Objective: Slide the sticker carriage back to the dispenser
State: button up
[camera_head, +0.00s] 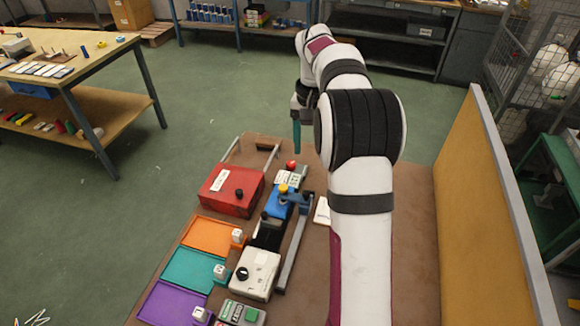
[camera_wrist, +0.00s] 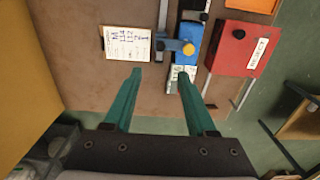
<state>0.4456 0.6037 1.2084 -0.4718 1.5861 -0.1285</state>
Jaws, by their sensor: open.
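A blue bracket with a yellow knob (camera_head: 283,189), which looks like the sticker carriage, sits by the far end of a grey rail (camera_head: 291,250). In the wrist view the yellow knob (camera_wrist: 188,49) and the rail (camera_wrist: 162,16) show just beyond my fingertips. I cannot tell for sure which part is the dispenser; a white box with a black knob (camera_head: 256,272) stands near the rail's near end.
A red reject box (camera_head: 232,191) stands left of the bracket. A red button (camera_head: 291,165) is behind it. Orange (camera_head: 206,236), teal (camera_head: 190,268) and purple (camera_head: 172,303) trays line the left side. A paper sheet (camera_wrist: 127,43) lies beside the rail. A yellow panel (camera_head: 490,200) borders the right.

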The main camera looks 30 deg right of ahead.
aim_at(306, 192)
notch_tip(306, 192, down, 14)
jog(key=shift+a+f, duration=0.1)
jog(key=shift+c, duration=0.2)
grip_shut()
dwell(1.3)
